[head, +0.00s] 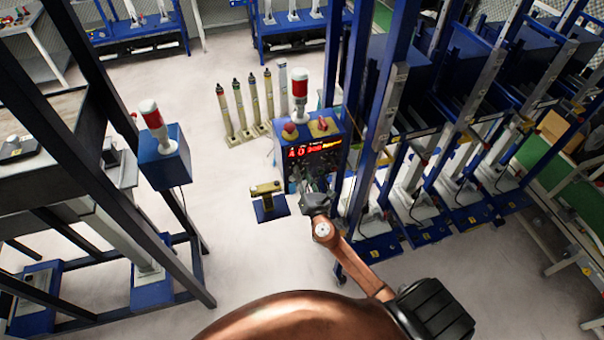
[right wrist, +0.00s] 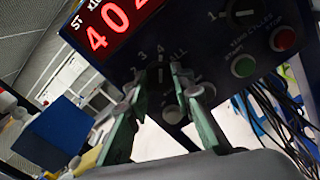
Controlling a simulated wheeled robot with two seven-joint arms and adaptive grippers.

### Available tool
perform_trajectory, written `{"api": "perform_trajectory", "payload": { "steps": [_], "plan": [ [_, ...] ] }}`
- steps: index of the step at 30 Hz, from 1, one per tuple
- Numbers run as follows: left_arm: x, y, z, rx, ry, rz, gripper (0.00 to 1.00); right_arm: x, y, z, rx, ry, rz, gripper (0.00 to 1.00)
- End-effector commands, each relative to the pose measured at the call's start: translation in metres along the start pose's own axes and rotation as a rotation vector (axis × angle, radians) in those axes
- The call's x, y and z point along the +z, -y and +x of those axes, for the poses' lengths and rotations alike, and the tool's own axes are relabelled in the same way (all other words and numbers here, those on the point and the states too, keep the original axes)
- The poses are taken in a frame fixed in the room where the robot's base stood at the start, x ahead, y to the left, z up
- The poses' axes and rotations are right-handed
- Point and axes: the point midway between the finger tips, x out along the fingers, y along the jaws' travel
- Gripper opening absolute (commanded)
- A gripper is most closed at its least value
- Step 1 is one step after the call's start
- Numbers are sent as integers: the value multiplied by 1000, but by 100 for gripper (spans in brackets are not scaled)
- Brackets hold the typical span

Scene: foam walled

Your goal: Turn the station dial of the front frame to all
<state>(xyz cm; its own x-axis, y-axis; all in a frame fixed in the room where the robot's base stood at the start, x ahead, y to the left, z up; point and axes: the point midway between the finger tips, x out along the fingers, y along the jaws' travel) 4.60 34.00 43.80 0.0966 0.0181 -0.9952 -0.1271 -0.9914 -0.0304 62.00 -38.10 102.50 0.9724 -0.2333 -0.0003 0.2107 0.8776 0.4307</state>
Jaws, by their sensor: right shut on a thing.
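The front frame's control box (head: 335,130) is blue with a dark front panel and a lit red display (head: 314,149). The display also shows large in the right wrist view (right wrist: 115,25). My right gripper (head: 304,180) is up against this panel. In the right wrist view its green fingers (right wrist: 158,78) are shut on the station dial (right wrist: 160,75), one finger on each side. The dial is dark with a pale pointer line that seems to be near the 4. The marks 3, 4 and ALL show above it, ALL to the right. My left gripper is out of view.
A second dial (right wrist: 243,14), a green button (right wrist: 243,66) and a red button (right wrist: 283,38) are on the panel's right. A red-and-white beacon (head: 300,88) tops the box. A small stand (head: 268,205) is left of the gripper. Open floor lies further left.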

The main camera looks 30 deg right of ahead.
Motion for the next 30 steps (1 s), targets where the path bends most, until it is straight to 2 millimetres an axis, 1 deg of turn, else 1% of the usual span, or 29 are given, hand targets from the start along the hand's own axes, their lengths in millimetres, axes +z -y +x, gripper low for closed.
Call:
{"api": "perform_trajectory", "payload": {
  "steps": [8, 18, 24, 30],
  "plan": [
    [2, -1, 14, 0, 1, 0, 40, -2, 2, 0, -1, 1, 114, 0],
    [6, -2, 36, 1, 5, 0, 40, -3, 3, 0, -2, 1, 383, 0],
    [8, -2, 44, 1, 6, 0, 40, -3, 3, 0, -2, 1, 528, 0],
    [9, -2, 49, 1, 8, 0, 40, -2, 3, 0, -3, 1, 632, 0]
  ]
}}
